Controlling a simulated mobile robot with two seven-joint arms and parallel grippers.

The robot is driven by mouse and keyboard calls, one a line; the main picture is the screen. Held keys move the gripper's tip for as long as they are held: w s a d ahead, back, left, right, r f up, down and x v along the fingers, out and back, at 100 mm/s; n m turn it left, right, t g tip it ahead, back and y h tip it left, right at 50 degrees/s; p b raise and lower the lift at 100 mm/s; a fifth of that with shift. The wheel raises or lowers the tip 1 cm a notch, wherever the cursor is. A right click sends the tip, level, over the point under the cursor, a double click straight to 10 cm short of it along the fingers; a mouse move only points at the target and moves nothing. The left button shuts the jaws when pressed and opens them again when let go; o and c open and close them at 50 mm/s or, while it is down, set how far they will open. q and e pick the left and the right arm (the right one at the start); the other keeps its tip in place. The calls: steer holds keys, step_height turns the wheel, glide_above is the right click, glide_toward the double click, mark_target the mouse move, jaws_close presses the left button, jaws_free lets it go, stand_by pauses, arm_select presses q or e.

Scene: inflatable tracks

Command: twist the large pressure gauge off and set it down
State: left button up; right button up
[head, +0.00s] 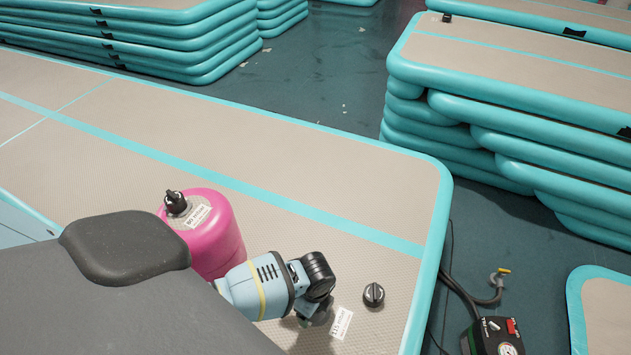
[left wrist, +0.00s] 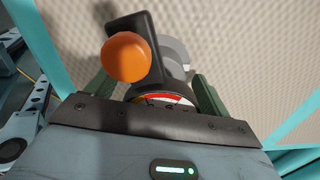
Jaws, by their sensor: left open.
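The large pressure gauge (left wrist: 168,99) shows in the left wrist view as a round dial with a red and white face, partly hidden by my gripper's front edge. Beyond it are a black body with an orange round knob (left wrist: 126,57) and a grey part. My left gripper (left wrist: 152,90) is open, with a dark green finger on each side of the gauge; I cannot tell whether they touch it. In the head view my blue and black left wrist hides the gauge and most of the gripper (head: 304,321). My right gripper is not in view.
On the beige mat (head: 290,160) a pink cylinder (head: 212,232) with a black top knob stands beside my wrist. A white label (head: 341,322) and a black knob (head: 373,295) lie to the right. A black box (head: 495,338) with a hose is on the floor. Stacked mats (head: 480,120) stand behind.

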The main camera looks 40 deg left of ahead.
arm_select(q)
steer(key=shift+c, duration=0.4)
steer(key=c, duration=1.1)
steer(key=shift+o, duration=0.2)
steer(key=shift+r+n+p, duration=0.1)
steer(key=shift+n+p, duration=0.85)
steer(key=shift+n, duration=0.75)
steer(key=shift+n+p, duration=0.35)
steer(key=shift+n, duration=0.55)
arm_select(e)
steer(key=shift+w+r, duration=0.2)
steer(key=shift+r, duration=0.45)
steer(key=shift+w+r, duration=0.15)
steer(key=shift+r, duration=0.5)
arm_select(q)
steer(key=shift+n+p, duration=0.6)
steer(key=shift+n, duration=0.6)
steer(key=shift+n+p, duration=0.35)
steer(key=shift+n, duration=1.05)
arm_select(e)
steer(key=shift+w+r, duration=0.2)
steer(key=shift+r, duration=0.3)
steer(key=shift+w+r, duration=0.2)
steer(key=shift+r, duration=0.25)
